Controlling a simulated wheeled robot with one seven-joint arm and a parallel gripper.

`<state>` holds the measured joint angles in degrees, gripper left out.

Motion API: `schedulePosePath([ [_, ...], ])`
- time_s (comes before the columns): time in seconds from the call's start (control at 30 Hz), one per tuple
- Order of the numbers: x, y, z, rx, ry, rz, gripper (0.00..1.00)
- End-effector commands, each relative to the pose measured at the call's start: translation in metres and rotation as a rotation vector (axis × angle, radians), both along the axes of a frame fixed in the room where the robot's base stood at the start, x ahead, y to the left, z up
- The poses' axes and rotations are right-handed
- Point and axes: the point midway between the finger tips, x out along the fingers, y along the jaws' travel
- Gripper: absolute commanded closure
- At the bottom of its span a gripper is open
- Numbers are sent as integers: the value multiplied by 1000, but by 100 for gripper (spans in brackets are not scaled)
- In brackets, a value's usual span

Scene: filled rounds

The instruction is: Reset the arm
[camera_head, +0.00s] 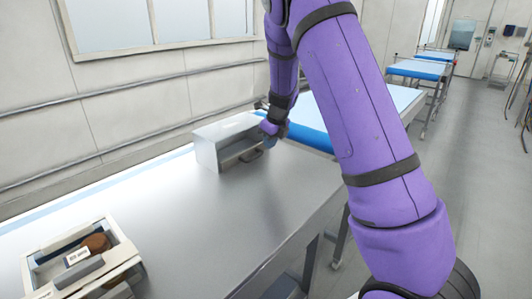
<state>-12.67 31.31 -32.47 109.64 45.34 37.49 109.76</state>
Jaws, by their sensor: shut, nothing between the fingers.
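My purple arm comes up from the lower right and bends back down at the top of the view. My gripper (272,131) hangs beside the front right of a pale metal box (208,151). The box stands on the steel table and its front side shows a recess and a dark handle (252,155). The gripper is small and dark in the view. It looks close to the box, but I cannot tell whether it touches it. Nothing shows held in it.
A white tray (127,252) with a brown object (97,243) and other items stands at the table's near left. The steel table's middle (190,215) is clear. A wall with rails runs along the left. Blue-edged tables (418,70) stand behind; open floor lies right.

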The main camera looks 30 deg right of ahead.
Motion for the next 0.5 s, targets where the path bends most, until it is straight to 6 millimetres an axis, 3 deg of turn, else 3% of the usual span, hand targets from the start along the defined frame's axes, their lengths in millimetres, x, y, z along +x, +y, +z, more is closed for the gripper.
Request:
schedulePosePath([
  [0.2,-8,-3,29,0,-1,0,100],
  [0.5,-11,-4,39,0,1,1,100],
])
